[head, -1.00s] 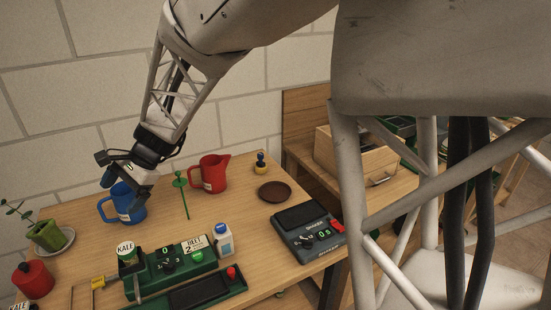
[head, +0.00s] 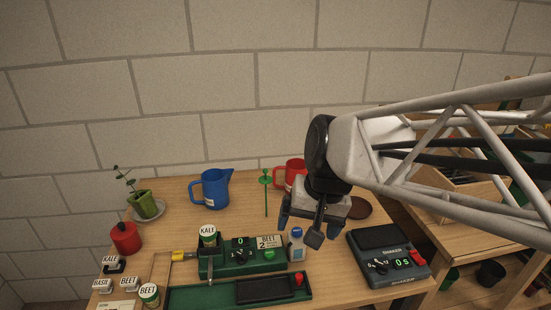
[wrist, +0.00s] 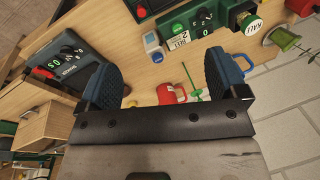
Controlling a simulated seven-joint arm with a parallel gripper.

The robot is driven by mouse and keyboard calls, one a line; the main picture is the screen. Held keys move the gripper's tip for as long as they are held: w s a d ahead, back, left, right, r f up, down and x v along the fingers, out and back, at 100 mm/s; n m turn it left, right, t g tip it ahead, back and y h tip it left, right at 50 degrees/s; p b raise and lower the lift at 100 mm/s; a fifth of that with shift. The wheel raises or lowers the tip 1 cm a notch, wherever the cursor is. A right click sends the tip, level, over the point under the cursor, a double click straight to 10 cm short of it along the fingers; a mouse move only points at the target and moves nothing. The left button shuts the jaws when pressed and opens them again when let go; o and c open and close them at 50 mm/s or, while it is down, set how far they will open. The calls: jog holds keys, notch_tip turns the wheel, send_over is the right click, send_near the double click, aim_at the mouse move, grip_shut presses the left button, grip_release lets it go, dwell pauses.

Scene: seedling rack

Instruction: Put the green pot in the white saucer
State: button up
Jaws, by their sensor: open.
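The green pot (head: 144,205) holds a small leafy plant and is at the far left of the table in the head view. It leans to one side over the white saucer (head: 160,208), whose pale rim shows beside it. I cannot tell whether its base sits flat in the saucer. The pot also shows at the upper right of the wrist view (wrist: 284,40). My gripper (head: 308,228) is open and empty, with blue fingertips, well to the right of the pot. In the wrist view its fingers (wrist: 165,82) are spread wide with nothing between them.
A blue jug (head: 210,189) stands between pot and gripper. A red canister (head: 125,238) is in front of the pot.

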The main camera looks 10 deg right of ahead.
jog(key=s+d+n+h, duration=0.2)
jog(key=s+d, duration=0.3)
jog(key=s, duration=0.2)
jog(key=shift+f+t, duration=0.4)
jog(key=shift+o, duration=0.3)
dwell(1.4)
jog(key=m+t+y, duration=0.2)
jog(key=m+y, duration=1.3)
jog(key=m, duration=0.1)
send_over(148, 203)
jog(key=s+d, duration=0.8)
jog(key=s, duration=0.1)
notch_tip(148, 203, down, 11)
jog(key=w+a+f+m+t, duration=0.1)
jog(key=w+a+f+m, duration=0.1)
jog(key=f, duration=0.1)
jog(key=w+a+f+m+t, duration=0.2)
jog(key=w+f+m, duration=0.1)
jog(key=f, duration=0.1)
jog(key=w+a+f+m+t, duration=0.2)
jog(key=w+f, duration=0.1)
jog(key=shift+a+f+m, duration=0.2)
jog(key=shift+f+m, duration=0.15)
jog(key=shift+m, duration=0.05)
